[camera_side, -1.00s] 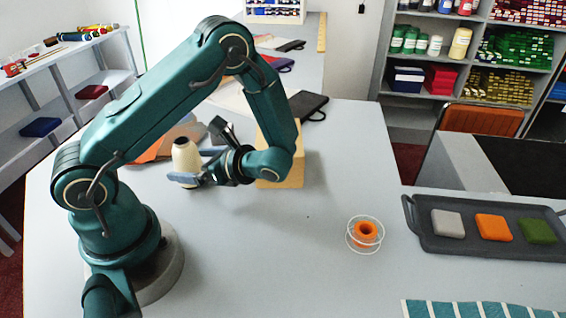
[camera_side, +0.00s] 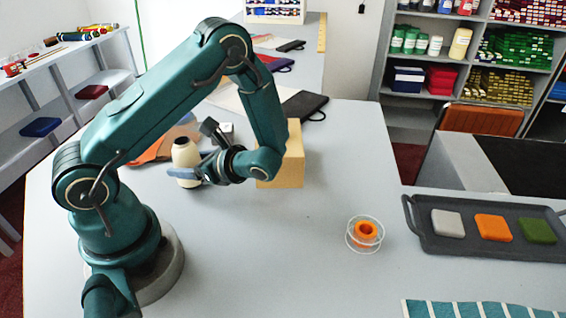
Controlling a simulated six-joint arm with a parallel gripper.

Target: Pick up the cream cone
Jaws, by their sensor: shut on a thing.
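The cream cone (camera_side: 184,156) is upright at the left of the counter, a cream body with a dark spot at its top. My gripper (camera_side: 188,174) is shut on it low on its body, with the blue-grey fingers at its sides. The cone's base shows just below the fingers, at or very near the counter; I cannot tell whether it touches.
A wooden block (camera_side: 286,168) stands close behind my wrist. An orange ring spool (camera_side: 366,233) and a dark tray (camera_side: 460,243) with three coloured squares are at the right. The front middle counter (camera_side: 280,260) is clear.

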